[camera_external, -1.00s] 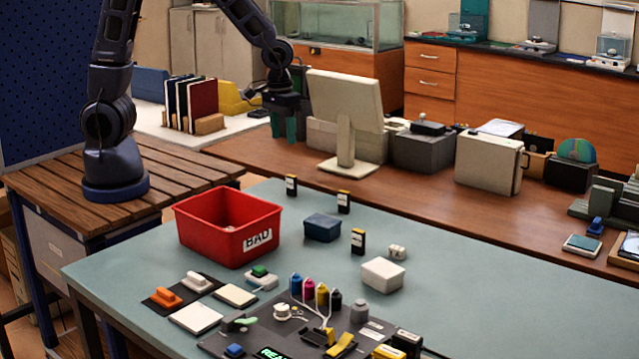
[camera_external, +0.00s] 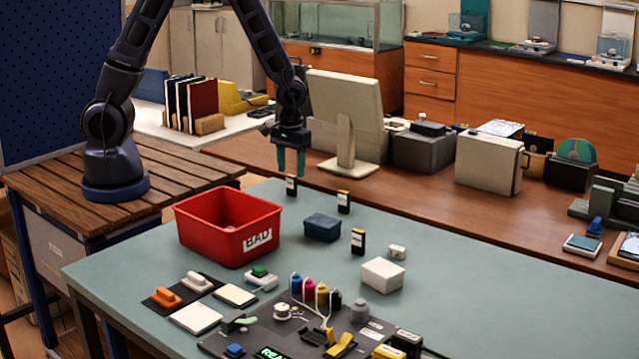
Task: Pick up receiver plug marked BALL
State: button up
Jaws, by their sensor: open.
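Three small upright black plugs with pale labels stand on the grey-green table: one at the back (camera_external: 291,186), one to its right (camera_external: 344,202), and one nearer the front (camera_external: 358,241). Their lettering is too small to read, so I cannot tell which is marked BALL. My gripper (camera_external: 291,170) points down with teal fingers apart and nothing visible between them. In the picture its fingertips are just above the back plug; whether they touch it is unclear.
A red bin (camera_external: 205,240) marked BAD stands left of the plugs. A dark blue box (camera_external: 322,229) and a white box (camera_external: 383,273) are close by. A dark board (camera_external: 225,340) with spools lies in front. A monitor (camera_external: 345,100) stands behind.

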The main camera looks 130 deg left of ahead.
aim_at(292, 176)
jog(key=shift+w+d+f, duration=0.1)
jog(key=shift+w+f, duration=0.05)
jog(key=shift+f, duration=2.45)
jog(key=shift+c, duration=0.2)
jog(key=c, duration=1)
